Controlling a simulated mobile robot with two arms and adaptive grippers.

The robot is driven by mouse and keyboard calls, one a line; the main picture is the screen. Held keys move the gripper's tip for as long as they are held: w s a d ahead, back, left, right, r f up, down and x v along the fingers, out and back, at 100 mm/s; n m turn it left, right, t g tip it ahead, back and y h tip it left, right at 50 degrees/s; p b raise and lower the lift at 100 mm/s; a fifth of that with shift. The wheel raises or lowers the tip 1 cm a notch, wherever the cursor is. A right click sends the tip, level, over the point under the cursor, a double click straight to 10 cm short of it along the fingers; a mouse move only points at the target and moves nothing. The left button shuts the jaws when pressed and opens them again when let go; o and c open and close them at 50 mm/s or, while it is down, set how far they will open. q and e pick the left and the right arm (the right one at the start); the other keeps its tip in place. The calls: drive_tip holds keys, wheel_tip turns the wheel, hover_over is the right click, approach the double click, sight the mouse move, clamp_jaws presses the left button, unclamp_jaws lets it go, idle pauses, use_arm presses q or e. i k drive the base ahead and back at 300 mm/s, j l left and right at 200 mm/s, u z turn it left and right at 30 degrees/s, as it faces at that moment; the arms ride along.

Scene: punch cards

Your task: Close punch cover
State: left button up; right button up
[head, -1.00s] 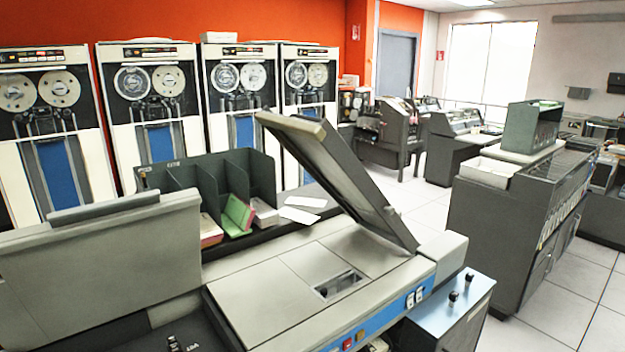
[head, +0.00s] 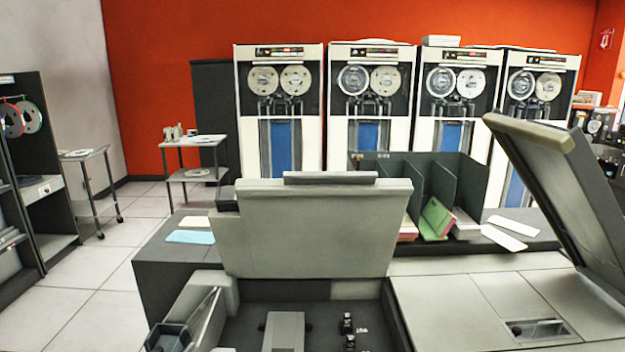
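The punch machine fills the lower part of the head view. Its grey, light-edged cover (head: 572,205) stands open at the right, tilted up and leaning left at its top. Its right part is cut off by the picture's edge. The beige top deck (head: 440,300) lies below and left of it, with a small recessed opening (head: 537,329). A second beige panel (head: 310,235) stands upright in the middle, behind a dark bay (head: 385,318) with small black knobs. I cannot tell which of the two the task names. Neither of my grippers shows.
A dark divided rack (head: 400,185) with coloured cards stands behind the machine, and loose white cards (head: 503,237) lie beside it. Tape drives (head: 278,110) line the red wall. A wheeled cart (head: 195,160) stands at the back left. The tiled floor (head: 95,270) at the left is clear.

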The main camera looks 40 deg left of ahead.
sight(299, 224)
drive_tip(key=k+j, duration=0.2)
drive_tip(key=j, duration=0.2)
drive_tip(key=k+j, duration=0.15)
drive_tip(key=j, duration=0.2)
drive_tip(key=k+j+u, duration=0.1)
drive_tip(key=j, duration=0.3)
drive_tip(key=k, duration=0.1)
